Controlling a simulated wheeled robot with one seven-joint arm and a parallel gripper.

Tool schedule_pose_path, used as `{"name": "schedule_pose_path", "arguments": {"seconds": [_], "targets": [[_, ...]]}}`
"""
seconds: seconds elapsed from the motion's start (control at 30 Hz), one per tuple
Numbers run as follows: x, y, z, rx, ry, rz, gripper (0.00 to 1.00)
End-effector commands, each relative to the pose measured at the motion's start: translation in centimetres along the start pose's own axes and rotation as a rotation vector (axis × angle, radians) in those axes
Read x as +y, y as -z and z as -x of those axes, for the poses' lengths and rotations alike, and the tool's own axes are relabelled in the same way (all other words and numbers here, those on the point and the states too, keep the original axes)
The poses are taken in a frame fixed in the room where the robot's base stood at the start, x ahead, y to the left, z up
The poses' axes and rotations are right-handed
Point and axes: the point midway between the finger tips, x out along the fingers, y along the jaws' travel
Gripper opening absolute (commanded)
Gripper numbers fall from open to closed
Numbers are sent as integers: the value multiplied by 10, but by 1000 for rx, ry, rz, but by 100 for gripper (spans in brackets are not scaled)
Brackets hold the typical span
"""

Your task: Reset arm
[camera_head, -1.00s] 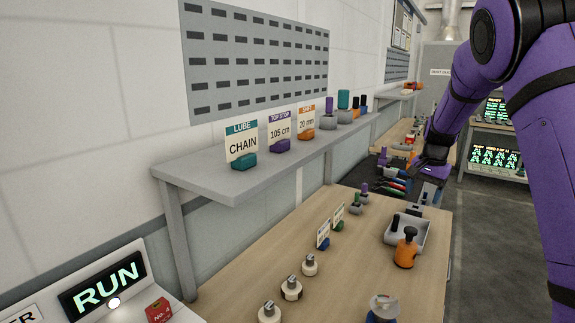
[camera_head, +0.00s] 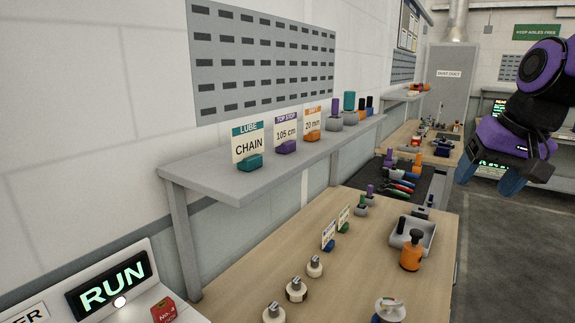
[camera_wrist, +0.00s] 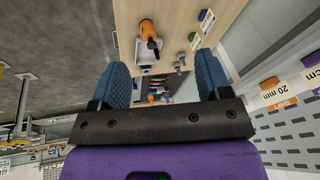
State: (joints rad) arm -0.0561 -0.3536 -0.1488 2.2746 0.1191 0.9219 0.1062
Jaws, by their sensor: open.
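My gripper (camera_head: 492,180) hangs at the right of the head view, above the floor and to the right of the bench. Its two blue fingers are spread apart with nothing between them. In the wrist view my gripper (camera_wrist: 162,80) also shows open and empty, with the bench beyond its fingertips. My purple arm is bent at the right edge of the head view, and its upper part is cut off by the frame.
The wooden bench (camera_head: 345,275) holds a grey tray (camera_head: 424,243), an orange-bodied tool (camera_head: 411,252) and several small knobs. A grey shelf (camera_head: 210,181) with label cards is on the wall. A lit RUN panel (camera_head: 107,285) is at lower left. Floor right of the bench is clear.

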Motion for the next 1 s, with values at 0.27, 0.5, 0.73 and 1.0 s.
{"name": "schedule_pose_path", "arguments": {"seconds": [0.27,0.5,0.73,1.0], "targets": [[4,-79,23,96,-37,163,71],[10,-124,25,153,-82,258,71],[12,-134,24,166,-96,281,71],[12,-133,24,166,-95,281,71]]}}
